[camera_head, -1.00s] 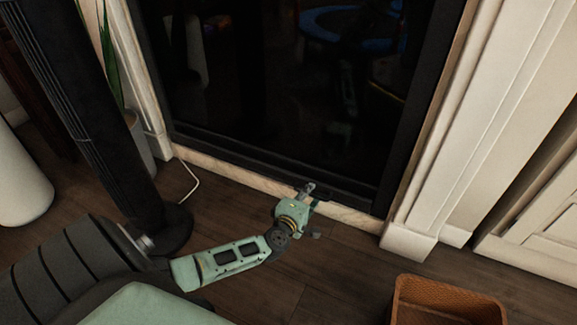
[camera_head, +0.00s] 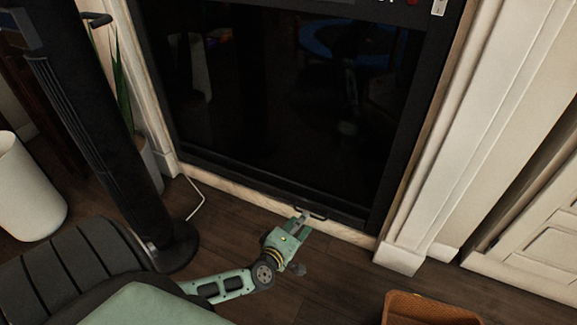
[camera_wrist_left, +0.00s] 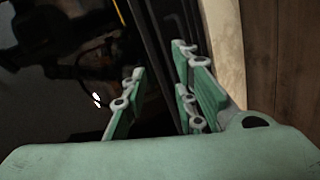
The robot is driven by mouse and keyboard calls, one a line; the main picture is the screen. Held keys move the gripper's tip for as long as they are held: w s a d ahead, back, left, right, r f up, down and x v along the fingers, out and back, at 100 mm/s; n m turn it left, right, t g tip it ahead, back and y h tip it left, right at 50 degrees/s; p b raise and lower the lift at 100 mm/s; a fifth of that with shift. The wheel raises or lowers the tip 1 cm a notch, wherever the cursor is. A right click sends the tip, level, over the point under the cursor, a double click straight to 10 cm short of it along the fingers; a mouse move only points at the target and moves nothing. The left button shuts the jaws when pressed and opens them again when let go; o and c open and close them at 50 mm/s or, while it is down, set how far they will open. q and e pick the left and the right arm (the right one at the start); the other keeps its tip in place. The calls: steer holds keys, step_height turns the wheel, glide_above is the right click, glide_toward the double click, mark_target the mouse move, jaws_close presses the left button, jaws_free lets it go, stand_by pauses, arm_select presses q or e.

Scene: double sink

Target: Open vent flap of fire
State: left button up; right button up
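The fire (camera_head: 285,100) is a black, glass-fronted unit set in a white surround in the head view. A dark strip runs along its bottom edge, with a small dark handle (camera_head: 316,214) near its right part. I cannot make out a separate vent flap or any gap behind the strip. My left gripper (camera_head: 302,220) is low at this strip, its fingertips close to the handle; contact is unclear. In the left wrist view its green fingers (camera_wrist_left: 160,66) are apart, with the fire's black lower edge (camera_wrist_left: 158,35) between and beyond them. The right gripper is out of view.
A black tower-like stand (camera_head: 100,130) is at the left, close to my left arm, with a white cable (camera_head: 198,198) beside it. A wicker basket (camera_head: 425,308) sits on the floor at the lower right. Wooden floor between is clear.

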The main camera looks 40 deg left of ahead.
arm_select(q)
steer(key=s+d+r+m+g+h+p, duration=0.1)
steer(key=s+m+p, duration=0.4)
steer(key=p, duration=0.7)
steer(key=s+d+r+m+g+h+p, duration=0.2)
steer(key=s+d+r+m+g+p, duration=0.1)
steer(key=p, duration=0.9)
steer(key=s+d+r+m, duration=0.1)
steer(key=s+r+m, duration=0.1)
steer(key=s+r, duration=0.1)
steer(key=shift+s+d+g, duration=0.35)
steer(key=shift+s+g, duration=0.05)
steer(key=shift+s, duration=0.4)
